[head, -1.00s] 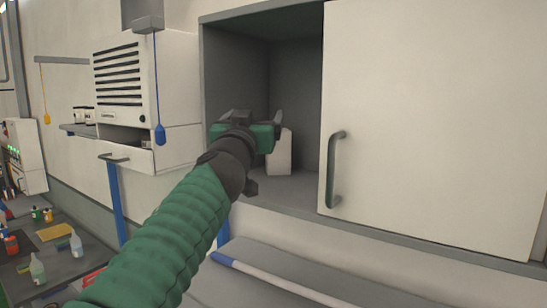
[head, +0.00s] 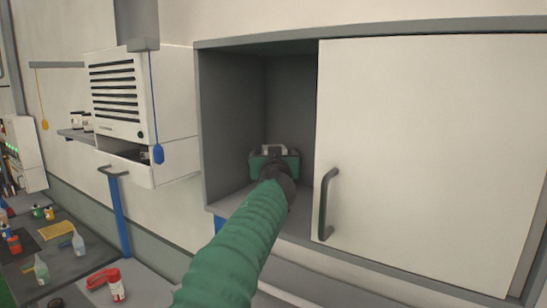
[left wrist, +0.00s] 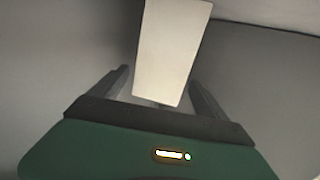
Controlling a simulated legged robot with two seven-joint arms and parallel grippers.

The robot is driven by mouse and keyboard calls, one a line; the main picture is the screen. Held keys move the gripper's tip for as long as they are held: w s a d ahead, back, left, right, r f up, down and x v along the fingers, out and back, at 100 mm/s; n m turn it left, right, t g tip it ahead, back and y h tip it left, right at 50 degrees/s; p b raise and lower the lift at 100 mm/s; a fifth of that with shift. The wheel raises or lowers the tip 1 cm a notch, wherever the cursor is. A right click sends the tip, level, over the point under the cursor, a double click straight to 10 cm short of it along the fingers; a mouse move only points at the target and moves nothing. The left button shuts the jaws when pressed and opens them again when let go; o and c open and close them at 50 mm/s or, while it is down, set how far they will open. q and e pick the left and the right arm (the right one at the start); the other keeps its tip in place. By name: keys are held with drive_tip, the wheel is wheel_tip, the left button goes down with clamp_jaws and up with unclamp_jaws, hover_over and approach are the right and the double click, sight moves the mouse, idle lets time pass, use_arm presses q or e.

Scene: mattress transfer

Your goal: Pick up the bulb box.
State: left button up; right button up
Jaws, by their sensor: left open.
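The bulb box (left wrist: 172,50) is a plain pale box standing inside the open part of the wall cabinet. In the left wrist view it reaches past the top edge of the picture, its lower end between my two fingers. My left gripper (left wrist: 158,76) is open around it, with a gap visible on both sides. In the head view my left gripper (head: 274,152) is inside the cabinet and hides most or all of the box. My right gripper is in neither view.
The cabinet (head: 228,125) has a grey interior; a white door (head: 425,150) with a dark handle (head: 327,203) covers its right part. A white vented unit (head: 117,95) hangs to the left. Bottles and tools lie on a dark bench (head: 75,265) at lower left.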

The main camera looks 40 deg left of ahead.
use_arm(q)
drive_tip(key=shift+w, duration=0.15)
drive_tip(key=shift+d, duration=0.2)
drive_tip(key=shift+c, duration=0.5)
drive_tip(key=shift+s+d+r, duration=0.15)
drive_tip(key=shift+s, duration=0.15)
drive_tip(key=c, duration=0.5)
drive_tip(key=shift+w+a, duration=0.1)
drive_tip(key=shift+a, duration=0.1)
drive_tip(key=c, duration=0.9)
